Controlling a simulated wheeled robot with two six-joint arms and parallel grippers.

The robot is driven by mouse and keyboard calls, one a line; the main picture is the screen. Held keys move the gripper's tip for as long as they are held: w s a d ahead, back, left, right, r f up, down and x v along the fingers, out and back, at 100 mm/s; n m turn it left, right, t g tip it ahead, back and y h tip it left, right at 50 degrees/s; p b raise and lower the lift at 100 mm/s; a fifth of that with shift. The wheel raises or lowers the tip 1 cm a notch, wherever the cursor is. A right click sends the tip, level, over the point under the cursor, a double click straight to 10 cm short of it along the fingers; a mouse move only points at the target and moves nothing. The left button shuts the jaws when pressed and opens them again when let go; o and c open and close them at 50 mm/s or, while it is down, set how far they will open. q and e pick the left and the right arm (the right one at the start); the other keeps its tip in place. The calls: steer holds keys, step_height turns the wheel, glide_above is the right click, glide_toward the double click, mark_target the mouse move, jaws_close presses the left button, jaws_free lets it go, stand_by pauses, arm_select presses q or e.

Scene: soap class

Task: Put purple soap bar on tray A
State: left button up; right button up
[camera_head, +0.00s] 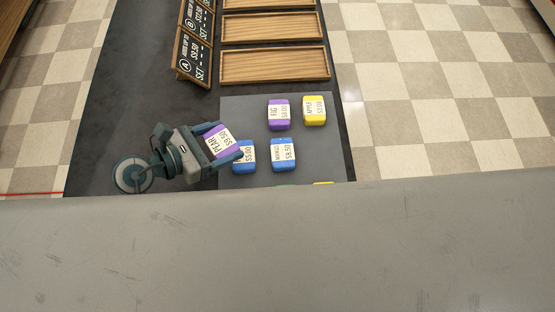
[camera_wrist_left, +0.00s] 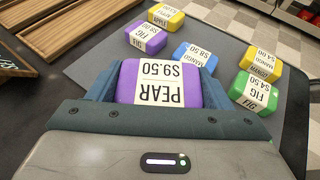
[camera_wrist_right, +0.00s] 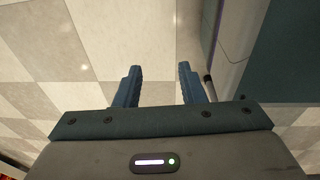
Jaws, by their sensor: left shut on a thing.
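My left gripper (camera_head: 224,142) is shut on a purple soap bar (camera_head: 217,138) labelled PEAR $9.50, which also shows between the fingers in the left wrist view (camera_wrist_left: 160,85). The bar is over the left part of the grey mat and partly covers a blue bar in the head view. A second purple soap bar (camera_head: 279,114), labelled FIG, lies on the mat. Tray A (camera_head: 275,65), beside the sign marked A (camera_head: 192,57), is the nearest wooden tray and is empty. My right gripper (camera_wrist_right: 158,85) is open and empty above the tiled floor.
On the grey mat (camera_head: 310,155) lie a yellow bar (camera_head: 314,110), a blue MANGO bar (camera_head: 283,154) and the partly covered blue bar (camera_head: 249,153). The left wrist view also shows a green FIG bar (camera_wrist_left: 253,92). Another wooden tray (camera_head: 270,26) is behind tray A. A grey surface fills the front of the head view.

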arm_select(q)
steer(key=shift+m+g+h, duration=0.4)
steer(key=shift+m+g, duration=0.3)
steer(key=s+d+f, duration=0.1)
steer(key=s+d+f+b, duration=0.1)
steer(key=s, duration=0.1)
steer(key=shift+s+d+f, duration=0.15)
steer(key=shift+d+f, duration=0.1)
steer(key=shift+d, duration=0.25)
steer(key=p, duration=0.3)
glide_above(245, 118)
steer(key=s, duration=0.3)
steer(key=shift+a+f+g, duration=0.15)
steer(key=shift+f+g, duration=0.15)
steer(key=shift+f, duration=0.15)
steer(key=shift+w+f, duration=0.2)
steer(key=shift+w, duration=1)
steer(key=shift+w+f, duration=0.15)
steer(key=shift+w, duration=0.1)
step_height(245, 118, down, 3)
steer(key=shift+r+p, duration=0.1)
steer(key=shift+p, duration=0.55)
steer(key=shift+f, duration=0.35)
arm_select(e)
steer(key=s+f, duration=0.2)
steer(key=s, duration=0.4)
steer(key=shift+d, duration=0.2)
